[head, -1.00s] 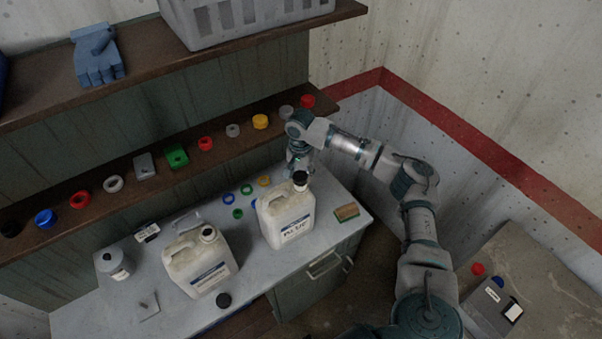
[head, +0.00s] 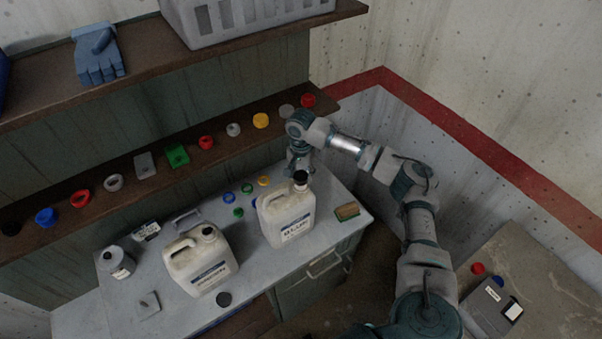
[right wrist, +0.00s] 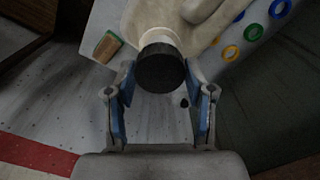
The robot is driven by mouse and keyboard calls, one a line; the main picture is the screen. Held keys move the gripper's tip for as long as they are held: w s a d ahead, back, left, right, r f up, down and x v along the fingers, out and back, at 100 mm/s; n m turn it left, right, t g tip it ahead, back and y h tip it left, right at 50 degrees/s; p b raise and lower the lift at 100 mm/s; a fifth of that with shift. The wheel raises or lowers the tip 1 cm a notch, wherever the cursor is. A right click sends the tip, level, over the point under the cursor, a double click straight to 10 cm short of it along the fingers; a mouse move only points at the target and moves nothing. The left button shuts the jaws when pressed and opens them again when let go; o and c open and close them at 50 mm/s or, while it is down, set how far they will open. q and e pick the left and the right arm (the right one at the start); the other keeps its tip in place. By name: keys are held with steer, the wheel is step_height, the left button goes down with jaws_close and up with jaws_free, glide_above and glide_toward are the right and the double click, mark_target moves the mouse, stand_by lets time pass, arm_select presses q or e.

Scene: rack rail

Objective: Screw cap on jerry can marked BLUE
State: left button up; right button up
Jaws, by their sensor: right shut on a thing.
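The jerry can with the blurred label that looks like BLUE (head: 277,222) stands upright on the bench, cream coloured. A black cap (head: 300,177) is at its neck. In the right wrist view the black cap (right wrist: 160,70) lies in line with the pale neck (right wrist: 158,37); I cannot tell how far it is threaded. My left gripper is not in view.
Coloured rings (head: 247,188) lie behind the cans. A brush or sponge block (head: 347,211) lies to the right. Several caps line the shelf (head: 222,150) above.

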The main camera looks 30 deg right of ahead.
steer(key=shift+f, duration=1.25)
stand_by(1.4)
steer(key=m, duration=0.5)
steer(key=shift+f, duration=0.1)
steer(key=m, duration=0.7)
steer(key=shift+a+m, duration=0.1)
steer(key=shift+m, duration=0.3)
steer(key=m, duration=0.4)
steer(key=o, duration=0.9)
